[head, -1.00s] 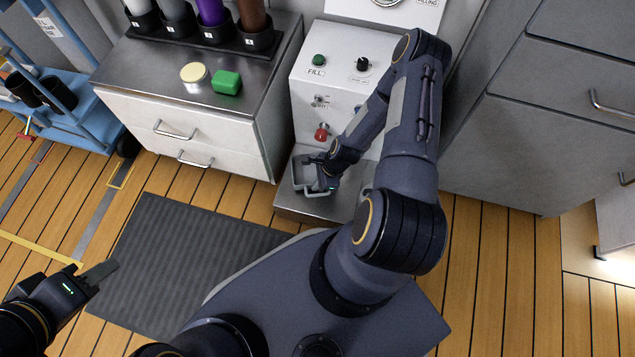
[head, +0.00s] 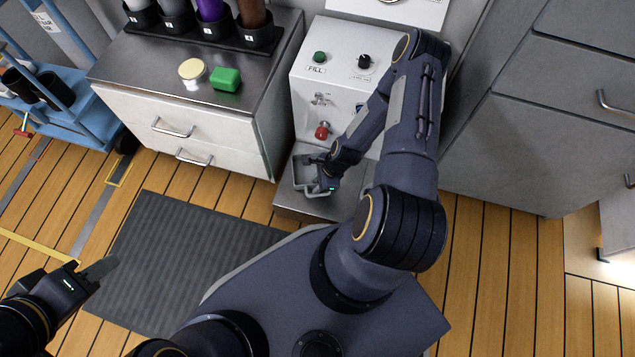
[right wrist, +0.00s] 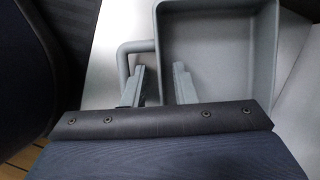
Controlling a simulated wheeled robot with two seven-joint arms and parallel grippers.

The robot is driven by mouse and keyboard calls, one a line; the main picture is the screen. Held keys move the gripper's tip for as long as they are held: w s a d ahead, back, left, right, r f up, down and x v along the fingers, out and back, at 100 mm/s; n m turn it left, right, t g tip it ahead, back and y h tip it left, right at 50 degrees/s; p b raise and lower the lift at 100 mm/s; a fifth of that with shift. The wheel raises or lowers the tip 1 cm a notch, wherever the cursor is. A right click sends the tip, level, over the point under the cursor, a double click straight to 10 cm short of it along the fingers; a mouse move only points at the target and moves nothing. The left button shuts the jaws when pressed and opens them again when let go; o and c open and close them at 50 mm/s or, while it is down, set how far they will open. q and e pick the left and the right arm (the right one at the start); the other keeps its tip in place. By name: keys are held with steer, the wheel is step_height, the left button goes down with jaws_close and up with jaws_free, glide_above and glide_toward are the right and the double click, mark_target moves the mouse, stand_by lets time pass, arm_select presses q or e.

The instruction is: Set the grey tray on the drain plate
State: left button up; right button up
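The grey tray (head: 299,178) is a small open box with a loop handle. It appears to rest on the metal drain plate (head: 290,204) at the foot of the white fill panel. My right gripper (head: 318,184) is at the tray's near right side, hiding part of it. In the right wrist view, the tray (right wrist: 220,50) lies ahead, with its handle on the left. The right gripper's fingers (right wrist: 160,86) stand apart on either side of the tray's wall, with gaps visible. My left gripper (head: 98,271) is over the dark mat, away from the tray; its finger gap does not show.
The white fill panel (head: 305,82) has a green button, a black knob and a red knob. A cabinet (head: 190,118) to its left carries a green block (head: 226,79), a cream-lidded jar (head: 192,72) and several cylinders. Grey drawers stand at right, a blue cart at left.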

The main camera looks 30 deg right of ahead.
steer(key=p+v, duration=0.4)
steer(key=v, duration=0.7)
steer(key=shift+p, duration=0.35)
steer(key=w+r+n+t+h, duration=0.1)
steer(key=w+r+n, duration=0.2)
steer(key=r+n, duration=1.55)
steer(key=s+a+r+n+t, duration=0.1)
steer(key=s+a+r, duration=0.2)
steer(key=r, duration=0.5)
steer(key=s+a+r+n, duration=0.1)
steer(key=s+a+r, duration=0.2)
steer(key=s+r, duration=0.3)
steer(key=s+a+r+n+t, duration=0.1)
steer(key=s+a+r, duration=0.2)
steer(key=r, duration=0.7)
steer(key=shift+s+t+y, duration=0.3)
steer(key=shift+s+y, duration=0.1)
steer(key=shift+s, duration=0.4)
step_height(320, 180, up, 32)
steer(key=p, duration=3.2)
